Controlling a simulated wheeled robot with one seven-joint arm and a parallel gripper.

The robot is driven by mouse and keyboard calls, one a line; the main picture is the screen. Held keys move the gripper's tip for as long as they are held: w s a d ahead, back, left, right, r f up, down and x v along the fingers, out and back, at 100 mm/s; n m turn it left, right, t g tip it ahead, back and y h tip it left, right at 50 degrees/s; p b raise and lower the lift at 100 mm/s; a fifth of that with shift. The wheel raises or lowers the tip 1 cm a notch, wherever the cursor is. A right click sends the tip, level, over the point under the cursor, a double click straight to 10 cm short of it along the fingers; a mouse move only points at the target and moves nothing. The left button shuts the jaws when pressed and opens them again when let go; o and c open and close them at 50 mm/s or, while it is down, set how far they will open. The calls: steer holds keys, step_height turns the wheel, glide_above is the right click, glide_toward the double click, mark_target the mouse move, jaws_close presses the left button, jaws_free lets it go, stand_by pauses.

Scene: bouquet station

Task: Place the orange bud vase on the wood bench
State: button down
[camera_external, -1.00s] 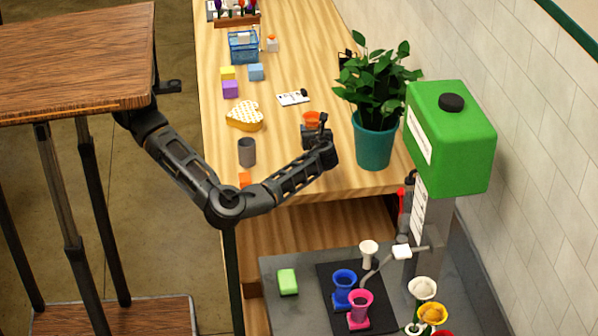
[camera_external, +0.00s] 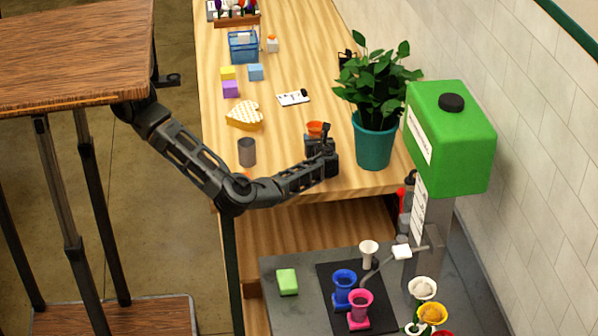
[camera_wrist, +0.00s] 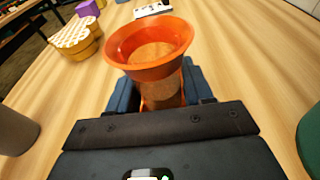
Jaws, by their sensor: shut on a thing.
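The orange bud vase (camera_wrist: 150,45) has a wide flared rim and stands upright between the jaws in the wrist view. In the external view only its rim (camera_external: 315,127) shows above my gripper (camera_external: 320,146). My gripper, also seen in the wrist view (camera_wrist: 160,92), is shut on the vase's body. The wood bench (camera_external: 300,60) lies beneath, and the vase is over its near right part. The jaws hide the vase's base, so I cannot tell whether it touches the bench top.
A potted plant (camera_external: 375,135) stands right of my gripper. A grey cup (camera_external: 247,152) and a heart-shaped box (camera_external: 244,115) are to the left. A card (camera_external: 293,98) lies behind. The sink area holds blue (camera_external: 344,287) and pink (camera_external: 360,308) vases.

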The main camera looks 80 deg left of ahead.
steer(key=shift+f+b, duration=0.15)
steer(key=shift+b, duration=0.15)
steer(key=shift+c, duration=2.3)
jaws_free()
steer(key=shift+r, duration=0.2)
steer(key=shift+d+p, duration=0.15)
steer(key=shift+p, duration=0.15)
steer(key=b+v, duration=0.3)
steer(key=v, duration=0.8)
steer(key=shift+d, duration=0.35)
